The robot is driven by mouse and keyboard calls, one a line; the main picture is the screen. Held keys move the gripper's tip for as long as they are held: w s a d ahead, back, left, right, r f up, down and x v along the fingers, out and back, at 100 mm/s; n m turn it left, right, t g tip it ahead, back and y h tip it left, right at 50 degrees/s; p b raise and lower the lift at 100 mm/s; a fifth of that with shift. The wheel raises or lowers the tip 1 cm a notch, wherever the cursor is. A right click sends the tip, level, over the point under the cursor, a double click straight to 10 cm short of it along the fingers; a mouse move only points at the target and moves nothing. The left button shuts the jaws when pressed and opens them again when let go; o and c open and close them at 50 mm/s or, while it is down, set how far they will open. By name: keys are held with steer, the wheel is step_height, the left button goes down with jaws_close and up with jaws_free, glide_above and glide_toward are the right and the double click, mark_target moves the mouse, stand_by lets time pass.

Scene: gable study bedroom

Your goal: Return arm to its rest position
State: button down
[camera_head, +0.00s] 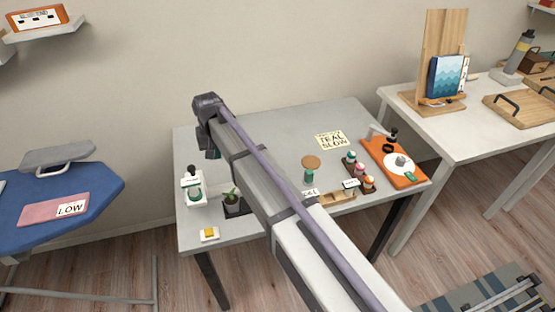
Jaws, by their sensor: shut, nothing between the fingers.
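My arm (290,215) reaches from the bottom right up and to the left, above the grey table (290,125). Its dark end joint (207,104) is over the table's back left part. My gripper (212,153) hangs just below that joint, small and partly hidden by the arm. It is shut and holds nothing. It is above and a little right of a white stand with a green round piece (193,190), apart from it in the picture.
A potted plant (232,203) and a white-and-yellow block (209,234) are near the arm's left side. Right of it are a round brown-topped piece (311,163), small bottles (359,173) and an orange board (408,178). An ironing board (60,205) stands left.

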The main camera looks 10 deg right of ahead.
steer(key=shift+f, duration=0.1)
steer(key=s+d+m, duration=0.1)
steer(key=s+d, duration=2.1)
steer(key=d, duration=0.3)
steer(key=shift+s+d+m, duration=0.15)
steer(key=shift+m, duration=0.15)
